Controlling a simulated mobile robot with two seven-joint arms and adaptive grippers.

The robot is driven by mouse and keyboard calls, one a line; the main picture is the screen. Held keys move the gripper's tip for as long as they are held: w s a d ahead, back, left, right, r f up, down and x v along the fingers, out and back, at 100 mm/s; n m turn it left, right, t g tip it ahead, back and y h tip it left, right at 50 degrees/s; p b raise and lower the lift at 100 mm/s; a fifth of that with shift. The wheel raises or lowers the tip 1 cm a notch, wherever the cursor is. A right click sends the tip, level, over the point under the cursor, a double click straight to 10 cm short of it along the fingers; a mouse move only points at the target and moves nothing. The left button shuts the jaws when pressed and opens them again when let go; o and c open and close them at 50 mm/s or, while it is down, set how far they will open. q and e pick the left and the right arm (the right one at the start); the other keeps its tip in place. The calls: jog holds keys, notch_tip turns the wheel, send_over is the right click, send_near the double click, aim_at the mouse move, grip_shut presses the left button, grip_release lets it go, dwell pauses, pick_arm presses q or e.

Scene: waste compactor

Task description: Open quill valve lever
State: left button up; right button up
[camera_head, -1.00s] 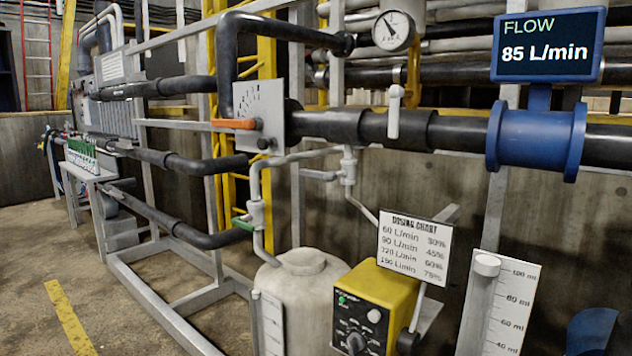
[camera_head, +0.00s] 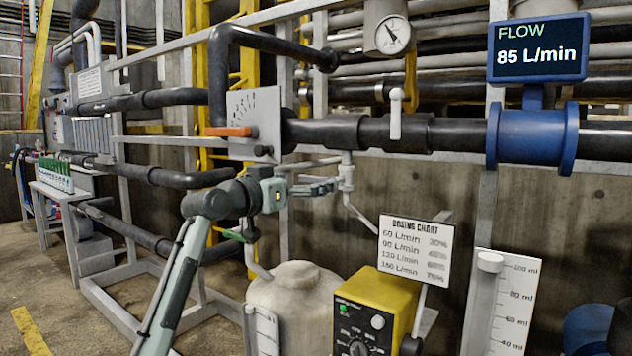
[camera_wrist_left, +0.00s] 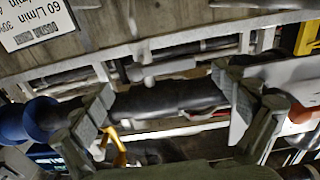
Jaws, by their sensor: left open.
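My left gripper (camera_head: 320,186) reaches in from the lower left in the head view, in front of the white pipework below the black main pipe. Its two fingers are apart and empty in the wrist view (camera_wrist_left: 170,105), with the black pipe (camera_wrist_left: 170,98) behind the gap. I cannot tell which handle is the quill valve lever. A white upright fitting (camera_head: 347,172) joins the main pipe from below, just right of the fingertips. A white lever (camera_head: 395,112) stands upright on the main pipe. A green handle (camera_head: 232,235) shows partly behind my arm. My right gripper is out of view.
An orange lever (camera_head: 229,132) points left on a grey scale plate (camera_head: 258,108). A white tank (camera_head: 293,285), yellow pump box (camera_head: 372,310) and dosing chart (camera_head: 414,247) stand below. The blue flow meter (camera_head: 540,50) reads 85 L/min.

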aim_at(314, 180)
pick_arm(q)
jog(key=shift+x, duration=2.05)
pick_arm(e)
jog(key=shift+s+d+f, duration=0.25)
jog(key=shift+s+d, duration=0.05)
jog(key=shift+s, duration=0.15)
pick_arm(q)
jog(key=c, duration=1.7)
